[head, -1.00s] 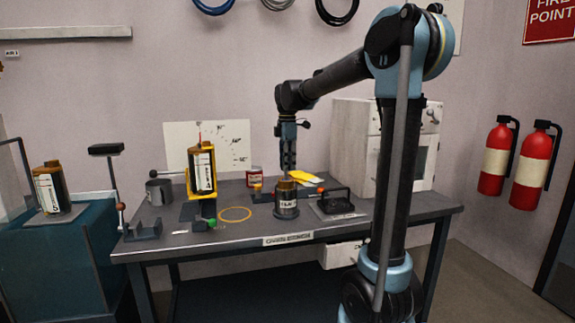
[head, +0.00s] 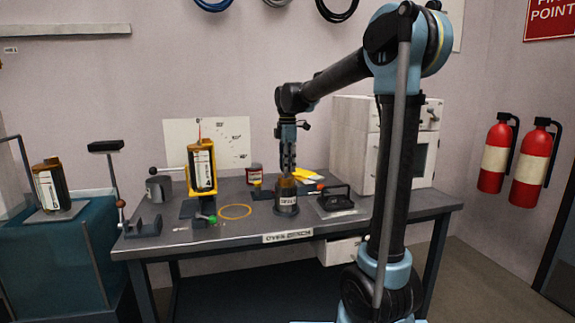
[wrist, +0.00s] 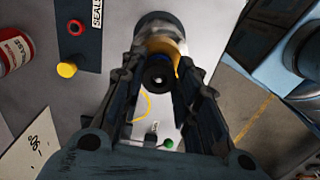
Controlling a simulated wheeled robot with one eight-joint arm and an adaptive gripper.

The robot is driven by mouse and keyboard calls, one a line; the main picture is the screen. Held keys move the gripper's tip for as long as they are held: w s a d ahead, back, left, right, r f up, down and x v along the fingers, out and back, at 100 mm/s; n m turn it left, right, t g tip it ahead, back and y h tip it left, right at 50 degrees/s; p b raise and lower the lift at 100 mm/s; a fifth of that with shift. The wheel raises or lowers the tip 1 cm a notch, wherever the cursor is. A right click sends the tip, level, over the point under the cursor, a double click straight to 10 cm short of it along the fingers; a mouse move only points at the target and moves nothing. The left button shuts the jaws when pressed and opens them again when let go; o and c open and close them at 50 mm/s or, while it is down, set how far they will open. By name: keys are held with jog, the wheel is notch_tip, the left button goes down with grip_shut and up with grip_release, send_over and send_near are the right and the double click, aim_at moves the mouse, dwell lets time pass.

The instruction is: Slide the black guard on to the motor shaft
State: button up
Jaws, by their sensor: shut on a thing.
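A round black piece with a dark hole in its middle, seemingly the black guard (wrist: 158,75), lies between my fingertips in the wrist view. My gripper (head: 287,172) is shut on it and points straight down. Just below is an amber canister (head: 286,188) with a pale label, upright in a dark grey round base (head: 286,208). It looks like the motor, and its amber side (wrist: 166,44) shows past the black piece. The shaft is hidden, so I cannot tell whether the piece is around it.
A yellow-framed amber unit (head: 201,168) stands left on the bench (head: 240,228). A yellow ring (head: 235,212) lies in front. A black-handled fixture (head: 335,198) is close on the right, and a white cabinet (head: 355,130) stands behind it.

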jog(key=shift+f, duration=0.45)
jog(key=o, duration=0.9)
jog(key=shift+r, duration=0.15)
notch_tip(320, 180, up, 12)
jog(key=shift+w+f, duration=0.1)
jog(key=shift+f, duration=0.05)
dwell(0.5)
jog(key=s+d+f+m+t, duration=0.1)
jog(key=s+d+f+m, duration=0.7)
jog(key=s, duration=0.4)
jog(key=s+d+f+m+t, duration=0.1)
jog(key=s+d+f+m, duration=0.6)
jog(key=s+d+f, duration=0.35)
jog(key=s+d+f+m, duration=0.1)
jog(key=s+f+m, duration=0.1)
jog(key=s+f, duration=0.1)
jog(key=s+f+m, duration=0.2)
jog(key=s+f, duration=0.1)
jog(key=f, duration=0.2)
jog(key=s+d+f+m, duration=0.1)
jog(key=s+f+m, duration=0.1)
jog(key=s+f, duration=0.1)
jog(key=shift+s+d+f, duration=0.25)
jog(key=shift+d+f, duration=0.05)
jog(key=shift+f, duration=0.25)
